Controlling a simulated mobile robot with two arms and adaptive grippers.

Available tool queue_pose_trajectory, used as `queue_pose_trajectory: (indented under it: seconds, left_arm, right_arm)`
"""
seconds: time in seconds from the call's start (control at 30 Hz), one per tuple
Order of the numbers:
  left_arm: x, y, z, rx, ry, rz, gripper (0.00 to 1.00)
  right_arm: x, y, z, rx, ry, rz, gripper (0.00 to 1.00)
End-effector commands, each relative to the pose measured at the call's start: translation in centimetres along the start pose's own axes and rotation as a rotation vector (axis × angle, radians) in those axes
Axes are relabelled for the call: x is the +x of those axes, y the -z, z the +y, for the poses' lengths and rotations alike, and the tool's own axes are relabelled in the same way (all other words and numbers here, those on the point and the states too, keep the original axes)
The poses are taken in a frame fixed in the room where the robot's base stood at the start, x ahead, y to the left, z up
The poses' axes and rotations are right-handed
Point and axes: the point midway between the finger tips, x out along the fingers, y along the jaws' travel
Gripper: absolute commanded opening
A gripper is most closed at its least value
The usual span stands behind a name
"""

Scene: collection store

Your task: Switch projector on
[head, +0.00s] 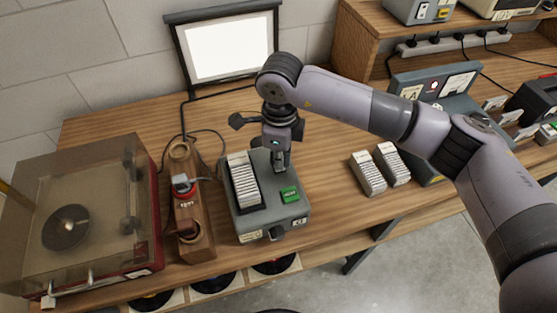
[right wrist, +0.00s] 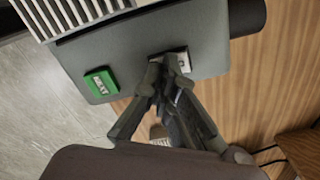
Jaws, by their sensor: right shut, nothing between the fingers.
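The projector (head: 255,222) is a grey box on the wooden bench, with a row of white slides (head: 243,180) in a black tray on top. A green button (head: 289,194) sits on its top near the right edge and also shows in the right wrist view (right wrist: 100,81). My right gripper (head: 281,168) is shut and empty, pointing down at the projector's top, behind the green button. In the right wrist view its fingertips (right wrist: 170,62) are at a small pale switch (right wrist: 184,60), partly covering it. I cannot tell whether they touch it or which way it is set.
A lit white screen (head: 230,48) stands at the back. A turntable (head: 68,225) and a wooden stand (head: 186,215) are left of the projector. Two slide stacks (head: 368,174) and a grey case (head: 437,92) are to the right. Bare bench lies between the projector and the stacks.

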Motion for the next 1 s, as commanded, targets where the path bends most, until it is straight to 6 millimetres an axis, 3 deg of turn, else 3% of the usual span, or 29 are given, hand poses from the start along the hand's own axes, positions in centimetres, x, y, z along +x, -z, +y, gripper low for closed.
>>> queue_pose_trajectory:
  seconds: [0.7, 1.0]
  left_arm:
    - [-2.1, 0.2, -0.1, 0.000, 0.000, 0.000, 0.40]
    - [-2.1, 0.2, -0.1, 0.000, 0.000, 0.000, 0.40]
  right_arm:
    - [-6.1, 0.0, -0.1, 0.001, 0.004, -0.003, 0.00]
    - [-6.3, 0.0, -0.1, 0.000, 0.003, -0.003, 0.00]
